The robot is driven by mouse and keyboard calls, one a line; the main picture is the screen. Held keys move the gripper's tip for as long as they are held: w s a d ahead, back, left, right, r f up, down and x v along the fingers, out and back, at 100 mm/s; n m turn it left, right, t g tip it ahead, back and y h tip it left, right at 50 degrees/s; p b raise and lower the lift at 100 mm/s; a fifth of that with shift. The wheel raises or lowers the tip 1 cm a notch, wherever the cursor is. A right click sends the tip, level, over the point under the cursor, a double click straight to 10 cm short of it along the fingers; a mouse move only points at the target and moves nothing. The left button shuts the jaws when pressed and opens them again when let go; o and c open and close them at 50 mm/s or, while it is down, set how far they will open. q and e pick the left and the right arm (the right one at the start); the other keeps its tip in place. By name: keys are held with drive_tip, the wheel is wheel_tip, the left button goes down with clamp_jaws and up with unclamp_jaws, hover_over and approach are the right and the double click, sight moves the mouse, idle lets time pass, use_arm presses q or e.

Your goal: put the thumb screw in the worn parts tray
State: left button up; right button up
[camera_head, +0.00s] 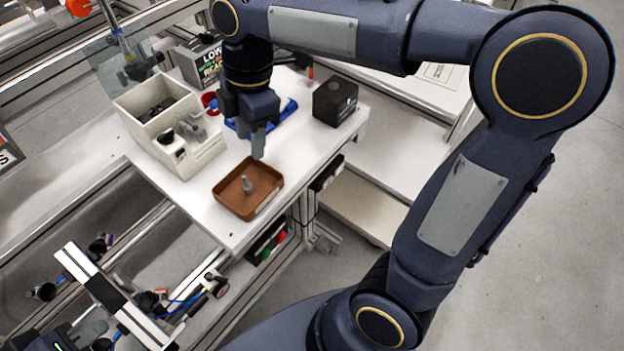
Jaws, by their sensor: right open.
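A small grey part that looks like the thumb screw (248,185) stands inside a shallow brown tray (236,207), apparently the worn parts tray, on the white table. My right gripper (258,152) points down just behind the tray, above the table. It is open, with nothing visible between its fingers, and it is apart from the grey part. My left gripper (88,324) is at the bottom left corner, away from the table. Its fingers look apart and empty, and part of it is cut off by the frame edge.
A beige divided bin (205,158) with dark and grey parts stands left of the tray. A black box (335,101) sits to the right, and a blue item (284,119) lies behind my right gripper. A sign box (197,64) stands at the back. The table's front edge is close to the tray.

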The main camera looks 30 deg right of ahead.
use_arm(q)
drive_tip(key=shift+s, duration=0.1)
use_arm(e)
drive_tip(key=s+d+f+m+t+y, duration=0.1)
drive_tip(key=s+d+f+m+t, duration=0.1)
drive_tip(key=s+m, duration=0.6)
drive_tip(key=s+d+f+m+t+y, duration=0.1)
drive_tip(key=s+d+f+m+t, duration=0.2)
drive_tip(key=s+m, duration=0.4)
drive_tip(key=d+f+m, duration=0.1)
drive_tip(key=m, duration=0.4)
drive_tip(key=shift+s+d+f+t, duration=0.3)
drive_tip(key=shift+s+d+f, duration=0.05)
drive_tip(key=shift+f, duration=0.05)
